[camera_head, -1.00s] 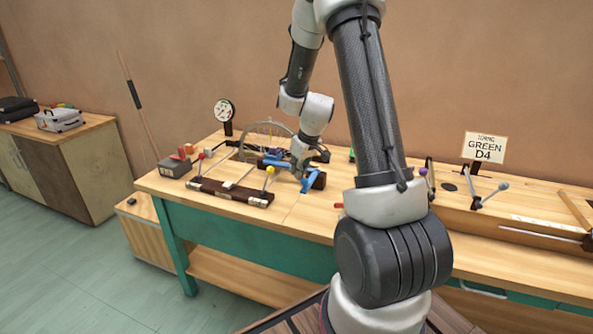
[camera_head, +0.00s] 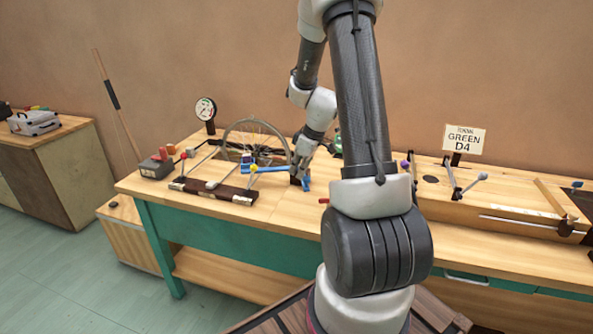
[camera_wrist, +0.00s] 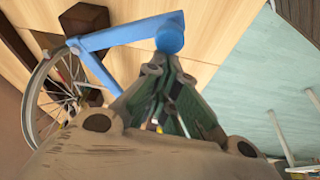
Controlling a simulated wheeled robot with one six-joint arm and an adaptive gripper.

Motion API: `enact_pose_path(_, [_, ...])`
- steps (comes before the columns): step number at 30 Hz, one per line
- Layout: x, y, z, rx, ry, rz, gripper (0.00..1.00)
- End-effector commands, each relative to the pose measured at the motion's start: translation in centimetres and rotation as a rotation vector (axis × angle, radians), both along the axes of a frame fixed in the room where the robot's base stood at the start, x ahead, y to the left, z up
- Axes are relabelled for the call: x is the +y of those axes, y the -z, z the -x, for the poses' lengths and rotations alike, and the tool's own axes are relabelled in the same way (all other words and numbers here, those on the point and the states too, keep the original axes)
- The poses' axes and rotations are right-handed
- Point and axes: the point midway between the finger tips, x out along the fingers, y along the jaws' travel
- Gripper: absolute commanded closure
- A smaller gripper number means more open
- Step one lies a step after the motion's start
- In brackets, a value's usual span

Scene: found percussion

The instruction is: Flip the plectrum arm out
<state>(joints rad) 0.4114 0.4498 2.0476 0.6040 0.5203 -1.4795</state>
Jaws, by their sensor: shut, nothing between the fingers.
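The plectrum arm appears to be the blue bar (camera_wrist: 125,32) by the spoked wheel (camera_wrist: 42,100) in the wrist view. It carries a round blue knob (camera_wrist: 170,38) at its outer end, and a second blue strut runs down from its wheel-side end. In the head view blue parts (camera_head: 306,184) show beside the wheel (camera_head: 232,135), partly hidden by my wrist. My gripper (camera_wrist: 165,66) is shut and empty, its tips close to the knob. I cannot tell whether they touch. In the head view my gripper (camera_head: 298,173) is low over the bench beside the blue parts.
A dark wooden bar with mallets (camera_head: 215,191) lies in front of the wheel. A dial gauge (camera_head: 205,110) and a grey box (camera_head: 156,168) stand to the left. A "GREEN D4" sign (camera_head: 464,139) stands at right. Bare bench top (camera_head: 275,210) lies in front of my gripper.

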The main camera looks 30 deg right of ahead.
Motion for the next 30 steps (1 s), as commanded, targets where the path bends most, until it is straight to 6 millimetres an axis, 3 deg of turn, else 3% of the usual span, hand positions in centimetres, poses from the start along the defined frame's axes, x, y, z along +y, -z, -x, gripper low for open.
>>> enact_pose_path(9, [1.6, -0.9, -2.9, -0.002, 0.001, 0.002, 1.00])
enact_pose_path(15, [0.5, -5.6, -1.4, -0.004, 0.004, 0.002, 1.00])
enact_pose_path(21, [-0.1, -8.7, -0.5, -0.003, 0.004, 0.000, 1.00])
enact_pose_path(30, [-0.4, -9.9, -0.1, 0.000, 0.004, 0.001, 1.00])
